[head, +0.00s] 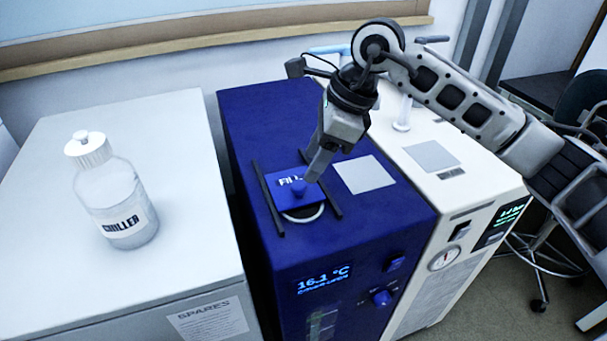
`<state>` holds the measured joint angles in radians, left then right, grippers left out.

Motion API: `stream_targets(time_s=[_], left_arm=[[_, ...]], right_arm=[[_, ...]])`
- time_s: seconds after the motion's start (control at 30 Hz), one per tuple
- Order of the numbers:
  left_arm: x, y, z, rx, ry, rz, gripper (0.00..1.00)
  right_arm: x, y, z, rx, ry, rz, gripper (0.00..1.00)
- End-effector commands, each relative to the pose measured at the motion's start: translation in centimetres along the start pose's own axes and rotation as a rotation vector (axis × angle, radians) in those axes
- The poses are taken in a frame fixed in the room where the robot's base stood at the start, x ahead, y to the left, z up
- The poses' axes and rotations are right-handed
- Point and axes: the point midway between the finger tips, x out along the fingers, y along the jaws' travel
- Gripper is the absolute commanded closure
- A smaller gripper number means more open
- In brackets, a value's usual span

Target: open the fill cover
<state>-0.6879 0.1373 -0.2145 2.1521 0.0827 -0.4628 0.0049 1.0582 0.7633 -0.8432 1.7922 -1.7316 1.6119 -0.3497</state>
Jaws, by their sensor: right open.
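The fill cover (284,196) is a blue plate marked "FILL" on top of the dark blue chiller unit (355,238). It lies between two dark rails, with a small blue knob on it. A pale round rim (303,215) shows at its near edge, so the plate does not cover all of it. My right gripper (313,178) comes down from the upper right, with its fingertips at the knob and hiding part of the lettering. It is open; I cannot tell whether the fingers touch the knob. My left gripper is not in view.
A bottle labelled "CHILLER" (117,200) with a white cap stands on the white cabinet (190,150) at left. A white instrument (475,190) with a gauge stands directly right of the blue unit. A light square pad (364,174) lies right of the cover.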

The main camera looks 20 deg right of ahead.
Motion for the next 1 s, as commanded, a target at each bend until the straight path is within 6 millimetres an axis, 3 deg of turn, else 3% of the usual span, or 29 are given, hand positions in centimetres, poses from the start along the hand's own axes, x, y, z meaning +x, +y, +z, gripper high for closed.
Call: stream_targets(time_s=[0.1, 0.3, 0.7, 0.87, 1.0], left_arm=[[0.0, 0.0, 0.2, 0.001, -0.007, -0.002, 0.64], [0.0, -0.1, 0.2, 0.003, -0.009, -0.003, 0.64], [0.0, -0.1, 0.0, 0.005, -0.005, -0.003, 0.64], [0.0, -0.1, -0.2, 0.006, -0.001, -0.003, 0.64], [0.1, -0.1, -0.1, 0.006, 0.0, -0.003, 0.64]], right_arm=[[2.3, 0.1, 0.0, 0.0, 0.0, 0.005, 0.52], [4.7, 0.0, 0.0, 0.002, -0.001, 0.001, 0.52], [5.4, 0.0, 0.0, 0.0, -0.001, 0.0, 0.52], [5.4, 0.0, 0.0, 0.001, -0.001, 0.0, 0.96], [5.3, -0.2, -0.1, 0.004, -0.001, -0.002, 1.0]])
